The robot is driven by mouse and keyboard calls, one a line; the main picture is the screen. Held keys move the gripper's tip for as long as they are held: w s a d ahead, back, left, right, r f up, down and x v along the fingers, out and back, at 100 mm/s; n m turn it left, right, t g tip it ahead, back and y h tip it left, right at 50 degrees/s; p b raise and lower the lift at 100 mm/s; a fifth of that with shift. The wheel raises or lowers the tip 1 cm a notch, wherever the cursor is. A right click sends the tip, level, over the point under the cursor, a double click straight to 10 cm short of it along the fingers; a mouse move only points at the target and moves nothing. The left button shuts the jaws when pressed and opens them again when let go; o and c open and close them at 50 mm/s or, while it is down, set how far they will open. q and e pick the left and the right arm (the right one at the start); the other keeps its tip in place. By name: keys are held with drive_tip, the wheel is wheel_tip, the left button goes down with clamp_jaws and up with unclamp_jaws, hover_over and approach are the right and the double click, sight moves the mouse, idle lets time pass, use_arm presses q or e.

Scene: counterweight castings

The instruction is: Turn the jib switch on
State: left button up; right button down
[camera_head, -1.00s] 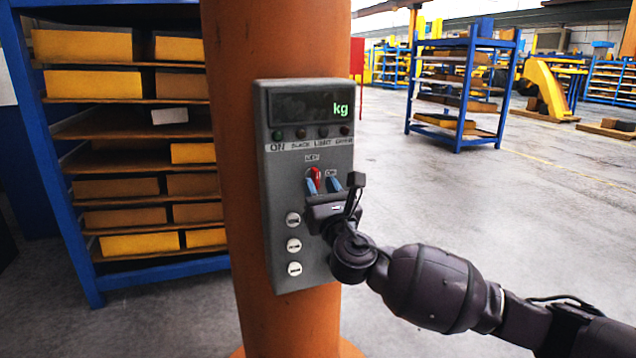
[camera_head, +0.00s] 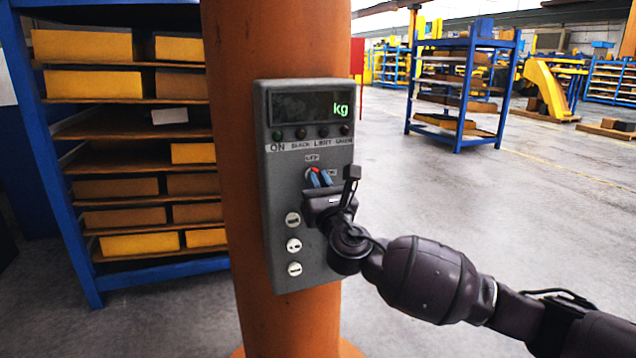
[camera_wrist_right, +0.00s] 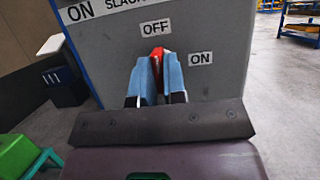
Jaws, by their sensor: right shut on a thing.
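The red jib switch (camera_wrist_right: 156,56) is on the front of a grey control box (camera_head: 285,180). In the right wrist view it lies between my blue fingertips, just below the OFF label (camera_wrist_right: 155,28), with the ON label (camera_wrist_right: 201,58) to its right. It points roughly toward OFF. My right gripper (camera_head: 320,177) is shut on the switch; it also shows in the wrist view (camera_wrist_right: 157,78). The fingers hide most of the switch. My left gripper is not in view.
The box hangs on an orange column (camera_head: 232,130). It has a kg display (camera_head: 305,107), a row of lamps and white buttons (camera_head: 293,245) below the switch. A blue rack (camera_head: 75,235) stands at left. Open floor (camera_head: 480,220) lies to the right.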

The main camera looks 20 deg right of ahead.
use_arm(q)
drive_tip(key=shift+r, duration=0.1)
use_arm(e)
drive_tip(key=shift+m, duration=0.4)
use_arm(q)
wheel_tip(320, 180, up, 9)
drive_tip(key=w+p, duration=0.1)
drive_tip(key=p, duration=0.7)
use_arm(e)
drive_tip(key=shift+a+r+m+g+h, duration=0.1)
drive_tip(key=shift+m+g+h, duration=1)
drive_tip(key=shift+m, duration=2.5)
drive_tip(key=shift+d+f+m+g+h, duration=0.1)
drive_tip(key=shift+m+g+h, duration=0.95)
drive_tip(key=shift+m, duration=2.55)
drive_tip(key=shift+a+r+m+g+h, duration=0.1)
drive_tip(key=shift+m+g+h, duration=0.95)
drive_tip(key=shift+m, duration=2.55)
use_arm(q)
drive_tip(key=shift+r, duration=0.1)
use_arm(e)
drive_tip(key=shift+t+h, duration=0.4)
drive_tip(key=c, duration=1.2)
unclamp_jaws()
